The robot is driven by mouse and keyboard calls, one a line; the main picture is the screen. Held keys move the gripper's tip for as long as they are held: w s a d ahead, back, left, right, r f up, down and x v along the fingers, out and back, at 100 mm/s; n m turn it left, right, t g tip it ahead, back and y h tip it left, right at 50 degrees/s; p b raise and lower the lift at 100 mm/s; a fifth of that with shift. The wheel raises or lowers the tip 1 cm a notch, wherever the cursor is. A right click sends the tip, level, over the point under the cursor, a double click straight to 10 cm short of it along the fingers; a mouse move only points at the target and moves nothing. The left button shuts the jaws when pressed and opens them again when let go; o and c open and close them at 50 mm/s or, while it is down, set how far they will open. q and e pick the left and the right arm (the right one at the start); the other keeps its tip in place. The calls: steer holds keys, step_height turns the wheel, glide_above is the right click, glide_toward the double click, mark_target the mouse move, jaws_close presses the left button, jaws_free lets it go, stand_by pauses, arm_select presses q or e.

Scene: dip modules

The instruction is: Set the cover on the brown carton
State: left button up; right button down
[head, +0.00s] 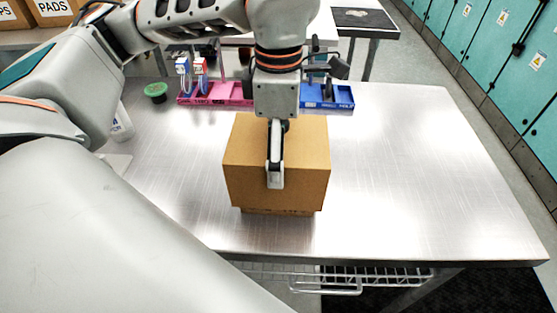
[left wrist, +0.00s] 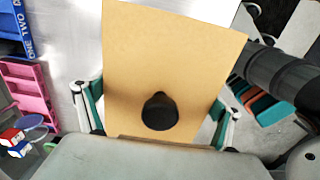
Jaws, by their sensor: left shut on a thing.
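The cardboard cover (head: 240,165) is a tan box lid with a dark round knob (left wrist: 160,112) on its top. It sits over the brown carton (head: 250,211), of which only a thin, narrower strip shows below the cover's lower edge. Whether the cover rests fully on the carton I cannot tell. My left gripper (head: 276,180) comes down from above with its fingers wide apart, shut on opposite sides of the cover. In the left wrist view, the fingers lie along both edges of the cover. The far finger is hidden in the head view. My right gripper is not in view.
A pink tray (head: 240,101) and a blue tray (head: 345,104) stand behind the cover, with small items in them. A green-topped cup (head: 156,90) and a white bottle (head: 122,125) are at the left. The metal table (head: 420,170) is clear at the right.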

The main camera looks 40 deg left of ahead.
arm_select(q)
steer(key=shift+f, duration=1.7)
steer(key=shift+f, duration=0.1)
steer(key=shift+f, duration=0.15)
steer(key=o, duration=0.8)
steer(key=shift+f+b, duration=0.1)
steer(key=shift+b, duration=0.25)
steer(key=shift+c, duration=0.2)
steer(key=shift+o, duration=0.7)
